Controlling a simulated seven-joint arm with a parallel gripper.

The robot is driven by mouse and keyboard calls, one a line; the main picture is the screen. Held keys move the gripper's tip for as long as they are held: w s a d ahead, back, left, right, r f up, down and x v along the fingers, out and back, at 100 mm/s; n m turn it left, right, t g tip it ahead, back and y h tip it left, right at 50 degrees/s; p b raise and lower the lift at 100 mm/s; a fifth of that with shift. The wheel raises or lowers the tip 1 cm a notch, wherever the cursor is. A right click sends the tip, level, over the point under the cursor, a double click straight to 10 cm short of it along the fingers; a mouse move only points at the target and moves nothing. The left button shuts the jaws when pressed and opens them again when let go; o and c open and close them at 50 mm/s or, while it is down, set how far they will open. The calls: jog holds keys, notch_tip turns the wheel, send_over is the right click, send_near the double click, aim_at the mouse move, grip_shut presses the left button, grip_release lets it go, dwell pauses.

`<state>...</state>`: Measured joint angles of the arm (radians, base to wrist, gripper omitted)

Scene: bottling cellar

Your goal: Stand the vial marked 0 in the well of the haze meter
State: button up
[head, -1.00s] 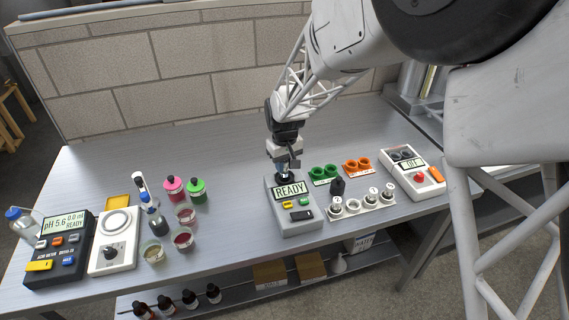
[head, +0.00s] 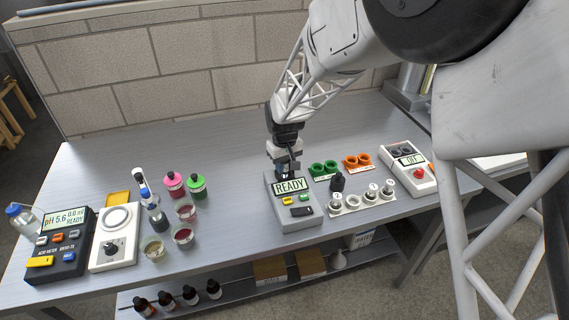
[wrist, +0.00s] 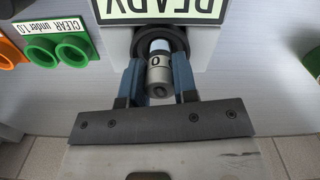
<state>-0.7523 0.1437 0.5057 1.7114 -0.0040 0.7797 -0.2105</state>
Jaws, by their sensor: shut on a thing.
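The vial marked 0 (wrist: 158,72) has a grey cap and shows between the blue fingers of my gripper (wrist: 158,84) in the wrist view. My gripper is shut on it. The vial's clear glass end points into the black ring of the haze meter's well (wrist: 178,38); how deep it sits is hidden. In the head view my gripper (head: 286,168) is right at the back of the grey haze meter (head: 296,223), whose display reads READY, and it hides the vial and the well.
A white rack (head: 362,206) with several capped vials stands right of the meter, with a black cap-like piece (head: 338,182) behind it. Green (head: 324,169) and orange (head: 357,162) double holders lie beyond. Another meter (head: 408,165) is at right. Bottles, beakers and a pH meter (head: 60,246) fill the left.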

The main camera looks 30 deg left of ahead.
jog(key=shift+f, duration=0.85)
dwell(0.5)
